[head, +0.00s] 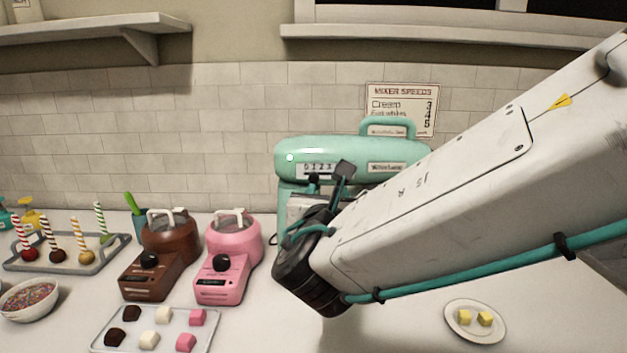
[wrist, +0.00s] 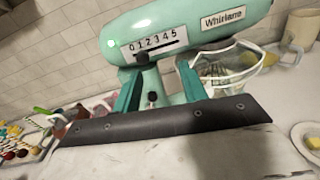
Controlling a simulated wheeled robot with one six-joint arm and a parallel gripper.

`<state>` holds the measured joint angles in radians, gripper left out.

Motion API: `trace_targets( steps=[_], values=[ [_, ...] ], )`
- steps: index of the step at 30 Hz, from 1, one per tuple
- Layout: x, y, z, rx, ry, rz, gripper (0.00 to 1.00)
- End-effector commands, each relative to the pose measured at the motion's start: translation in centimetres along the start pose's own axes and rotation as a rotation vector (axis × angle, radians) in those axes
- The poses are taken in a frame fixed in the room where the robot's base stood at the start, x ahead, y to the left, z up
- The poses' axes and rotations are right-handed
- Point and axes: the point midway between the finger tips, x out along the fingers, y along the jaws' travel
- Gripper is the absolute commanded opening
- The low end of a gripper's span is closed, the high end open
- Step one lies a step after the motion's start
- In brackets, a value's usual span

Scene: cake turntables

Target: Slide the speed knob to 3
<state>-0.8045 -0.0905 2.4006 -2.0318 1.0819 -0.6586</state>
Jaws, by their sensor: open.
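The mint-green stand mixer (head: 345,155) stands at the back of the counter, and it also fills the middle of the wrist view (wrist: 185,35). Its white speed scale (wrist: 153,43) reads 0 to 5. The black speed knob (wrist: 142,59) sits in the slot under the scale, near the low end, about at 1. My gripper (wrist: 155,68) is open and empty, with its teal fingers pointing at the mixer, one on each side of the knob in the picture. I cannot tell whether they touch anything. In the head view my arm hides much of the mixer's lower part.
A second small black knob (wrist: 152,97) sits lower on the mixer. A glass bowl (wrist: 225,65) is at its right. Brown (head: 160,260) and pink (head: 228,260) machines stand left of it. A sweets tray (head: 212,335) lies in front; a small plate (head: 452,318) lies right.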

Motion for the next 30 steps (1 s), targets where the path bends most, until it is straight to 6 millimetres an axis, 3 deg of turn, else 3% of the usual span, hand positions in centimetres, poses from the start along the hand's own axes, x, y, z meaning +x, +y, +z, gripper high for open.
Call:
trace_targets(
  steps=[1, 4, 18, 30],
  values=[
    [-0.2, 1.3, -0.2, -0.033, -0.01, 0.037, 0.43],
    [0.0, 2.5, -0.2, -0.066, -0.022, 0.074, 0.43],
    [6.5, 2.9, -0.1, -0.067, -0.023, 0.073, 0.43],
    [7.4, 3.0, 0.0, -0.066, -0.024, 0.075, 0.4]
  ],
)
